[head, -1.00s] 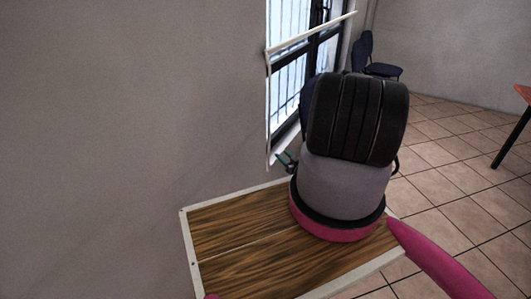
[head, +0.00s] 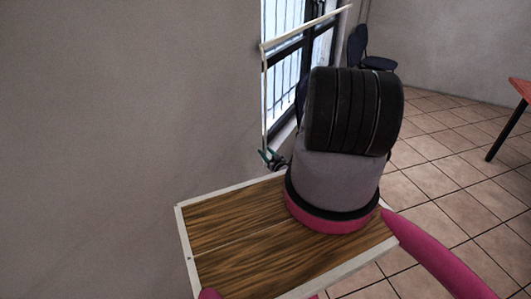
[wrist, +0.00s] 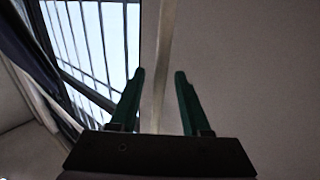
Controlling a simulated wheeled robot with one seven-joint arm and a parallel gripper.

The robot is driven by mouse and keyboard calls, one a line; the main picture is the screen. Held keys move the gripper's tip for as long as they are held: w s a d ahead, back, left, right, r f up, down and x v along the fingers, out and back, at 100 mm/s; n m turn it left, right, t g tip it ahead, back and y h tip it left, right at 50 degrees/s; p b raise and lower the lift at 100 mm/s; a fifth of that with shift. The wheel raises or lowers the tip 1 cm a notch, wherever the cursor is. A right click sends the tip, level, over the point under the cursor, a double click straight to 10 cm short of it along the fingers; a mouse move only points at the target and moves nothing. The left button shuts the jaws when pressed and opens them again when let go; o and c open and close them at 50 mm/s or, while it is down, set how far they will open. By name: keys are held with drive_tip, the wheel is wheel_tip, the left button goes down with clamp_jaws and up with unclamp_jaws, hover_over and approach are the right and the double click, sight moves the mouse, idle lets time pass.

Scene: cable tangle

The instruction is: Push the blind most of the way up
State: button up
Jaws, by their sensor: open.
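The window (head: 285,85) is in the left wall in the head view, with dark bars and a pale edge. A white slanted rail (head: 305,28) crosses its upper part; I cannot tell for sure whether it is the blind or part of the frame. No blind cloth is clearly seen. My gripper (head: 269,159) is small and partly hidden by my arm, near the window's lower left corner. In the wrist view my gripper (wrist: 159,76) is open with green fingers. A pale upright strip (wrist: 161,60) shows between the fingers, at a distance I cannot judge; nothing is held.
The bare grey wall (head: 120,120) lies left of the window. Dark blue chairs (head: 370,50) stand beyond the window, and an orange-topped table (head: 521,88) is at the right. The tiled floor (head: 440,170) between is clear.

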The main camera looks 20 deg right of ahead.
drive_tip(key=shift+w, duration=0.25)
clamp_jaws()
idle(1.4)
